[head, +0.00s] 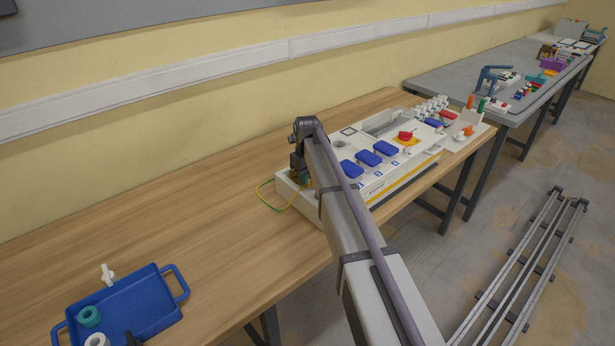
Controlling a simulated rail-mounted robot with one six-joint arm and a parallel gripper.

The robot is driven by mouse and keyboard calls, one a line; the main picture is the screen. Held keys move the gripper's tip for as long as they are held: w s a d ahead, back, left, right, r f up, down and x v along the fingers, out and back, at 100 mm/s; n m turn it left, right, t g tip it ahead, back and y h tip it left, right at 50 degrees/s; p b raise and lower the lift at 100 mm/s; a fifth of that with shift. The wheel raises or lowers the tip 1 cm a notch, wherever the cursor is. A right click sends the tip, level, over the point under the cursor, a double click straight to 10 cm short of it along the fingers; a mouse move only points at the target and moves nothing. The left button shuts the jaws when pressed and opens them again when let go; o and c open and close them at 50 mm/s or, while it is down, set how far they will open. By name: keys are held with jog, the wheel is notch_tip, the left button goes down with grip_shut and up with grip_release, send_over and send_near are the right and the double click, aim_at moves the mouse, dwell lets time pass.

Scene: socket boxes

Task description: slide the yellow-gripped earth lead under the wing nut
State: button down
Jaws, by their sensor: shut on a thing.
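The earth lead (262,193) is a thin yellow-green cable that loops out to the left of the white socket box (380,181) on the wooden bench. Its upper end runs to my gripper (302,178) at the box's left end. My gripper is small and mostly hidden behind my arm, but it is shut on the lead. The yellow grip itself is hard to make out. I cannot see the wing nut, so how the lead's end stands to it cannot be told.
The box carries blue covers (369,157) and a red part on yellow (405,136). A blue tray (140,318) with green and white rings lies front left, a white fitting (107,274) at its far edge. The bench between is clear. A grey table (450,82) stands beyond.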

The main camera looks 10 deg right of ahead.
jog(key=shift+w, duration=0.1)
jog(key=shift+w+a, duration=0.4)
jog(key=shift+w, duration=0.25)
dwell(0.3)
jog(key=shift+w+a, duration=0.3)
jog(key=shift+w, duration=0.25)
